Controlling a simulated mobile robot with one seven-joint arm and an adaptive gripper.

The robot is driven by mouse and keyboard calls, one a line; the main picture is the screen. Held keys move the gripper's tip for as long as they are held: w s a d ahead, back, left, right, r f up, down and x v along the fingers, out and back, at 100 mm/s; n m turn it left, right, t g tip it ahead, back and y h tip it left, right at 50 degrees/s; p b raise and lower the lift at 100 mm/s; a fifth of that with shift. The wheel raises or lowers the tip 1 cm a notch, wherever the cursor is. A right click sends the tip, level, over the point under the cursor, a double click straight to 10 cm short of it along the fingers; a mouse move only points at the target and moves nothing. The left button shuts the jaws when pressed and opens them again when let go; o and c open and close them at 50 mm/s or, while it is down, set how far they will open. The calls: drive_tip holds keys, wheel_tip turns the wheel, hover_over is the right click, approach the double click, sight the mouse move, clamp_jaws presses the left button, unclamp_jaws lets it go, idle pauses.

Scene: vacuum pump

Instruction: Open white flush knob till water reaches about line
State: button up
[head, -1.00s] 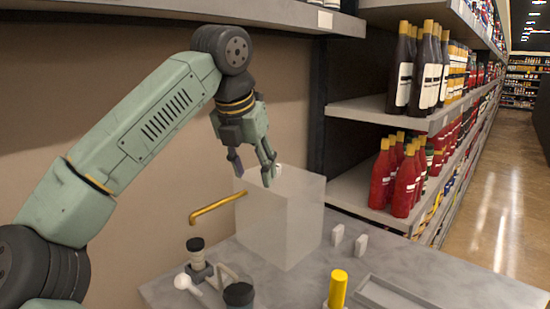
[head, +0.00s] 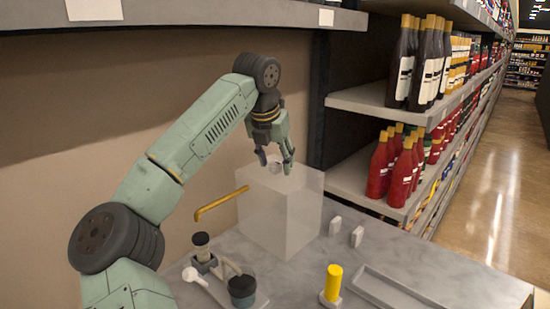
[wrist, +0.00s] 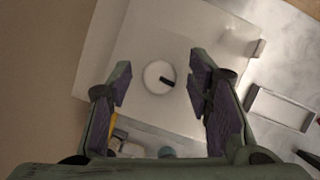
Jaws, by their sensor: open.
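A white round knob (head: 275,167) sits on top of a translucent, box-shaped tank (head: 285,215). In the wrist view the knob (wrist: 158,77) is a pale disc with a dark mark on it, on the tank's top (wrist: 200,50). My gripper (head: 275,168) is open above the tank, with its fingers pointing down around the knob's place. In the wrist view the knob lies between and beyond the two fingers (wrist: 158,80), apart from both. No water line can be made out in the tank.
A yellow pipe (head: 221,203) sticks out left of the tank. A black-capped fitting (head: 202,247), a dark-topped cup (head: 242,289), a white spoon-like piece (head: 192,275) and a yellow cylinder (head: 334,283) stand in front. A shallow tray (head: 395,290) lies at right. Bottle shelves stand behind.

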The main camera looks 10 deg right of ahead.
clamp_jaws()
idle(0.5)
drive_tip(key=shift+m, duration=0.4)
drive_tip(key=m+g+h, duration=0.1)
drive_tip(key=m, duration=0.2)
drive_tip(key=shift+w+a, duration=0.1)
drive_tip(key=m, duration=0.2)
drive_tip(key=m+g, duration=0.1)
drive_tip(key=m, duration=0.1)
drive_tip(key=shift+g+h, duration=0.3)
drive_tip(key=shift+h, duration=0.1)
drive_tip(key=m+g, duration=0.1)
drive_tip(key=m, duration=0.4)
drive_tip(key=shift+w+g, duration=0.15)
drive_tip(key=shift+g, duration=0.25)
drive_tip(key=shift+m+g+y, duration=0.3)
drive_tip(key=shift+m+g, duration=0.4)
drive_tip(key=shift+m, duration=1.5)
